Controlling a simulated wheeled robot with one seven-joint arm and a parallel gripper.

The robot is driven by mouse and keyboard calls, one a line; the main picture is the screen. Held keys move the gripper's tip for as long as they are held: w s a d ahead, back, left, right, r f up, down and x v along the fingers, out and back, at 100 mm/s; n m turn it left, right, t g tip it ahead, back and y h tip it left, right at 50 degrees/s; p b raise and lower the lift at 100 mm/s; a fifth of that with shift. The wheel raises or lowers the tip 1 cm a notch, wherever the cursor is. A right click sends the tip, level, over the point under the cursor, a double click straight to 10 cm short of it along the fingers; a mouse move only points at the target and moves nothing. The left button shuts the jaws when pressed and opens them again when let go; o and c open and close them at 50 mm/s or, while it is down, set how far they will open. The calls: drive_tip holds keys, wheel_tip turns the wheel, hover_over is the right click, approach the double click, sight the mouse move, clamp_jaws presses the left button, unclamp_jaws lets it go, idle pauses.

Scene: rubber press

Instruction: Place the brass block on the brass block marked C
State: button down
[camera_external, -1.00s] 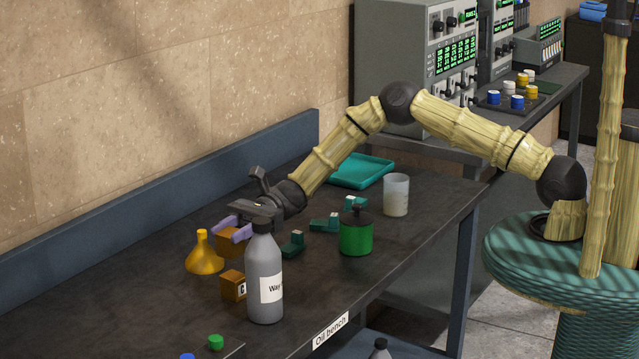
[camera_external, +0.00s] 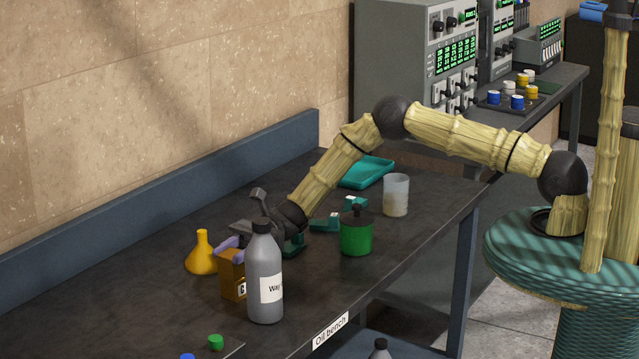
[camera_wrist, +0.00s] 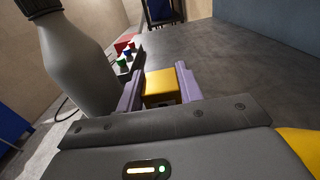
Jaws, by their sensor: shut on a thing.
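My gripper (camera_external: 231,250) is shut on a brass block (camera_external: 231,265), its purple fingers on either side. In the wrist view the held brass block (camera_wrist: 161,86) sits level between the fingers. The brass block marked C (camera_external: 231,289) stands on the bench, with its letter label facing right. In the external view the held block appears directly above it, with no clear gap. I cannot tell whether they touch. The wrist view does not show block C, and the bottle hides part of the gripper.
A grey bottle (camera_external: 264,285) stands close to the right of the blocks; it also shows in the wrist view (camera_wrist: 78,70). A yellow funnel (camera_external: 201,258) is close on the left. A green can (camera_external: 356,236) and beaker (camera_external: 396,195) stand farther right. The bench's front left is mostly clear.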

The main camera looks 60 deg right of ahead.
drive_tip(key=shift+f, duration=0.1)
drive_tip(key=c, duration=0.9)
unclamp_jaws()
drive_tip(key=shift+r, duration=0.2)
drive_tip(key=shift+d+f, duration=0.15)
drive_tip(key=shift+d, duration=0.2)
drive_tip(key=d+b, duration=0.2)
drive_tip(key=d, duration=0.9)
drive_tip(key=shift+d+b, duration=0.2)
drive_tip(key=shift+b, duration=0.15)
